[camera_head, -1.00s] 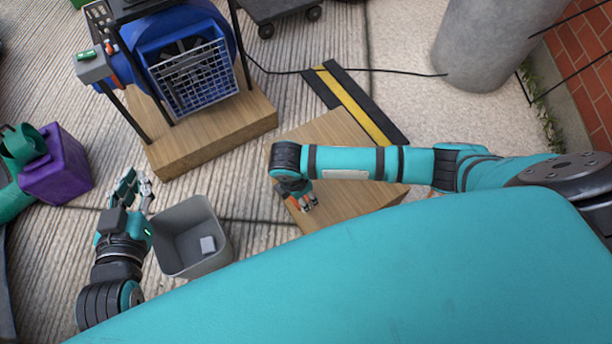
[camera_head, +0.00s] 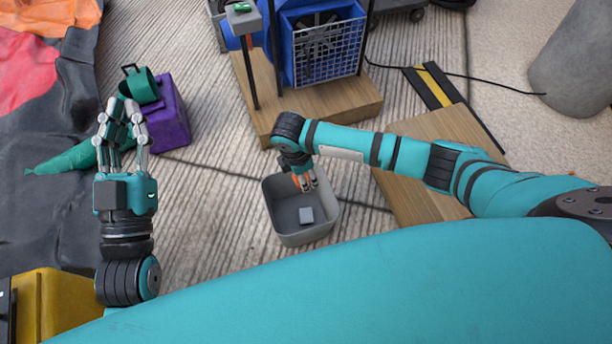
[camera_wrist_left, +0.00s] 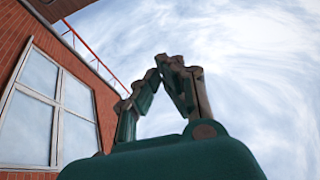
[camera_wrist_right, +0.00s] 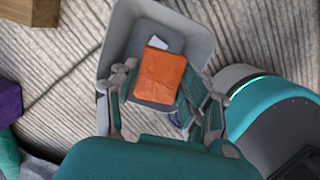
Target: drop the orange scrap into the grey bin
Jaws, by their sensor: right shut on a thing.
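The orange scrap (camera_wrist_right: 161,76) is a small block-like piece, held between the fingers of my right gripper (camera_wrist_right: 165,100). In the head view my right gripper (camera_head: 307,182) points down over the grey bin (camera_head: 272,212), and only a bit of the scrap (camera_head: 296,180) shows beside the fingers. In the right wrist view the scrap appears in front of the open bin (camera_wrist_right: 117,45). A small light-grey piece (camera_head: 306,215) lies on the bin's floor. My left gripper (camera_head: 122,106) is raised at the left, away from the bin; its finger gap is unclear.
A purple box (camera_head: 171,118) with a green can stands left of the bin. A blue blower (camera_head: 310,45) sits on a wooden board (camera_head: 355,100) behind it. Another wooden board (camera_head: 400,200) lies right. A yellow box (camera_head: 65,305) is at the front left.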

